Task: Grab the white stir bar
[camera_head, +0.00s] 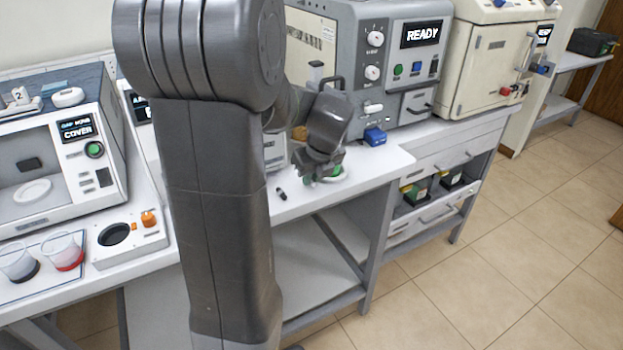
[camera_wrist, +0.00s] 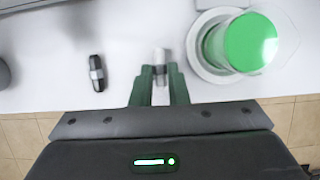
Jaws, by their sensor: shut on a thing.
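The white stir bar (camera_wrist: 160,56) is between the green fingertips of my gripper (camera_wrist: 160,72) in the wrist view. The fingers are shut on it, and one end sticks out beyond the tips. My gripper (camera_head: 322,174) is low over the front of the white bench in the head view, where the white stir bar cannot be made out. A black stir bar with a pale band (camera_wrist: 96,73) lies on the bench to the left of the fingers, apart from them. It also shows in the head view (camera_head: 281,194).
A beaker of green liquid (camera_wrist: 250,42) stands on a round white base (camera_wrist: 195,52), close to the right of my fingers. The bench's front edge is near. Two beakers (camera_head: 64,250) stand at the left. A blue object (camera_head: 375,137) is to the right.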

